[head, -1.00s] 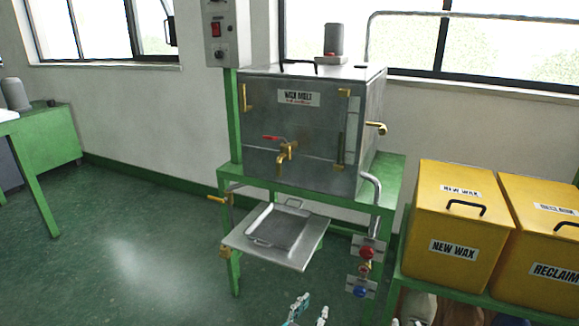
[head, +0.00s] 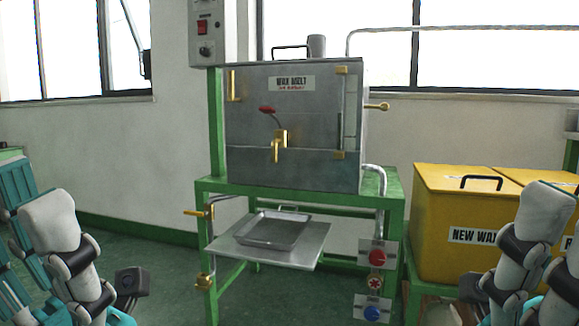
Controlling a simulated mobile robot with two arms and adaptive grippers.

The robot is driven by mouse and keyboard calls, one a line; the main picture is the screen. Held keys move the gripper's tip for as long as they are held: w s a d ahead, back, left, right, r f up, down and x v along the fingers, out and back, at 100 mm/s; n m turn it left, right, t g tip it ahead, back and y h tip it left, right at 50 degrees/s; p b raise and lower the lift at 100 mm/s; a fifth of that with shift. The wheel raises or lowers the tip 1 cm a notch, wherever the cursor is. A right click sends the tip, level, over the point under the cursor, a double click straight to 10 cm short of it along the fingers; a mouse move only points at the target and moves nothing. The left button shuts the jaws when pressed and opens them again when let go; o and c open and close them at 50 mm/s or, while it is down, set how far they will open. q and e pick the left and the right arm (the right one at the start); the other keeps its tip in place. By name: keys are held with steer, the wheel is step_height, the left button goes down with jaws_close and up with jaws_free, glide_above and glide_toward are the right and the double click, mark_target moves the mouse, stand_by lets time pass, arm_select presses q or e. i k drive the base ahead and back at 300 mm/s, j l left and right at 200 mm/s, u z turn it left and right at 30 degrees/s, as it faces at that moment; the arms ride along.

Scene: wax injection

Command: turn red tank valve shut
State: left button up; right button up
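The wax melt tank (head: 250,110) is a grey metal box on a green stand. On its front, a brass tap (head: 280,145) has a lever with a red grip (head: 267,109), which extends up and to the left of the tap body. A round red knob (head: 377,258) sits on a plate at the lower right of the stand, above a blue knob (head: 373,313). Parts of my left and right arms show at the lower left and lower right, apart from the tank. I cannot see either gripper's fingertips.
A metal tray (head: 272,232) rests on a shelf (head: 312,249) sticking out below the tank. A brass lever valve (head: 200,212) is at the stand's left. Yellow wax bins (head: 440,205) stand at the right.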

mark_target(378, 258)
steer(key=i+j, duration=0.4)
steer(key=j, duration=0.15)
steer(key=i+j, duration=0.45)
steer(key=j+z, duration=0.05)
